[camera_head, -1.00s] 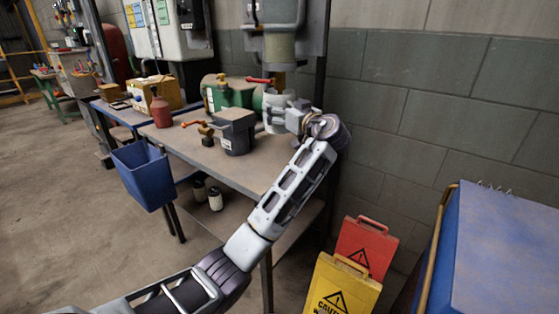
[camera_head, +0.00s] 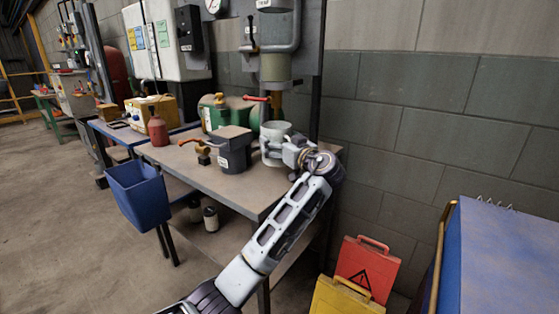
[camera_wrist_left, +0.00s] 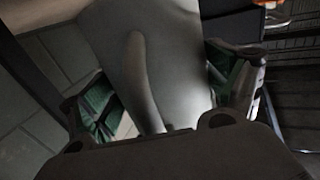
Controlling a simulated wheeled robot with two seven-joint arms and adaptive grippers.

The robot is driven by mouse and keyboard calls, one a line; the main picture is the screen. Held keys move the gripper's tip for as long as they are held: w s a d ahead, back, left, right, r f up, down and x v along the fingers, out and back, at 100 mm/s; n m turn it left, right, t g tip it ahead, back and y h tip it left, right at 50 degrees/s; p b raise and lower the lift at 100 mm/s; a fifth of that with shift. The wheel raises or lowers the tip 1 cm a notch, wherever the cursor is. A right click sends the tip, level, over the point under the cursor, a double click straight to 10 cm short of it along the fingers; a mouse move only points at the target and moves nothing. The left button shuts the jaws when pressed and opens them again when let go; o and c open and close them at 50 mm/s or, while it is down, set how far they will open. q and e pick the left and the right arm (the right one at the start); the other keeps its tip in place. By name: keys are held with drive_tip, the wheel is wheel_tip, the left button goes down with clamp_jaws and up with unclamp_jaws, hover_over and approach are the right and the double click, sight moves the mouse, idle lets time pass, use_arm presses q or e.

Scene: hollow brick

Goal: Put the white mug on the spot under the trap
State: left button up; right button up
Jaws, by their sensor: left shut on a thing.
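The white mug (camera_head: 275,130) is at the back right of the workbench in the head view, under the grey trap (camera_head: 275,70) on the wall panel. My left gripper (camera_head: 272,151) is shut on the mug from the front right. In the left wrist view the mug (camera_wrist_left: 165,60) fills the middle, with its handle between the fingers of my left gripper (camera_wrist_left: 170,105). The mug looks upright. I cannot tell whether its base touches the bench, and the spot under it is hidden. My right gripper is not in view.
A dark grey pot (camera_head: 233,150) with a brass valve and red lever stands just left of the mug. A green container (camera_head: 225,112) is behind it. A red bottle (camera_head: 158,128) stands further left. A blue bin (camera_head: 138,195) hangs at the bench's left front.

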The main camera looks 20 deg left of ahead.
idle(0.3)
use_arm(q)
drive_tip(key=shift+f+b, duration=0.9)
drive_tip(key=shift+f, duration=1.55)
drive_tip(key=shift+f, duration=0.15)
drive_tip(key=o, duration=0.8)
drive_tip(key=shift+o, duration=0.3)
drive_tip(key=shift+r, duration=0.2)
drive_tip(key=p+v, duration=0.3)
drive_tip(key=v, duration=0.9)
